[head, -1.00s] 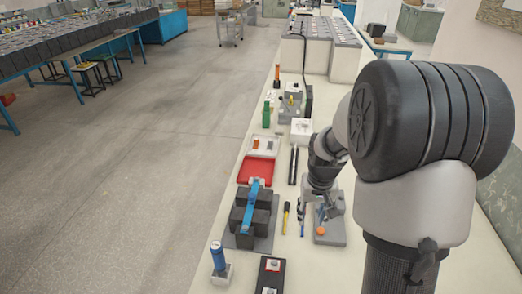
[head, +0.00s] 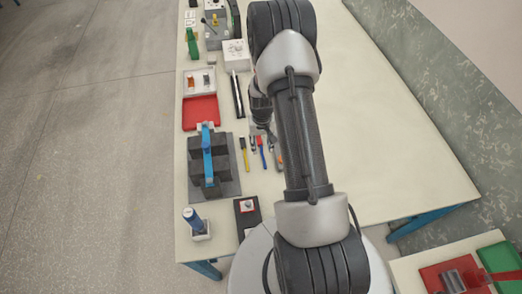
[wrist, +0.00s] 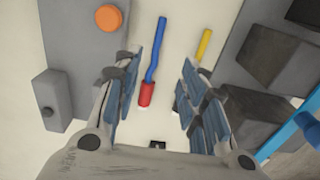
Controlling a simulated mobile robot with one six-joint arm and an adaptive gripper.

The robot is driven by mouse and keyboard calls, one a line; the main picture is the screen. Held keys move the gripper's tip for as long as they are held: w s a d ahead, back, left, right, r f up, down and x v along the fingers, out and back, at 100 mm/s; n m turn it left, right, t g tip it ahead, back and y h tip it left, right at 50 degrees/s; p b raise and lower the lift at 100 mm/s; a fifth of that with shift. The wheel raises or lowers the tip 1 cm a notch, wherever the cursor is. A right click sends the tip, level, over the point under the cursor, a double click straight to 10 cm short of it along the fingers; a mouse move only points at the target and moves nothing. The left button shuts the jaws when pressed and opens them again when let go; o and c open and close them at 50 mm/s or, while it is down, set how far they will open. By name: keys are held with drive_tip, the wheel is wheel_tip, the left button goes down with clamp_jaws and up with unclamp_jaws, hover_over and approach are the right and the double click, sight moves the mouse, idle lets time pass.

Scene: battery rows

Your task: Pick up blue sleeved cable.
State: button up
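A thin, slightly bent blue piece with a red end, which looks like the blue sleeved cable (wrist: 155,50), lies on the pale bench top. It also shows in the head view (head: 262,150). My gripper (wrist: 160,80) is open above it. In the wrist view the red end appears between the fingers, closer to the left one, and the blue length runs beyond the fingertips. Nothing is seen held. In the head view my gripper (head: 262,130) is mostly hidden behind my own arm.
A yellow-handled tool (wrist: 204,44) lies to the right of the cable. A grey plate (wrist: 75,25) with an orange round piece (wrist: 109,18) is to its left. Dark blocks (head: 208,175) under a blue bar (head: 207,148) stand nearby. The bench right of my arm is clear.

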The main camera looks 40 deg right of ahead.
sight(263, 157)
wheel_tip(263, 157, down, 3)
drive_tip(key=shift+f, duration=0.1)
drive_tip(key=f, duration=0.3)
drive_tip(key=f+b, duration=0.1)
drive_tip(key=f, duration=0.1)
drive_tip(key=shift+d, duration=0.35)
drive_tip(key=shift+c, duration=0.4)
clamp_jaws()
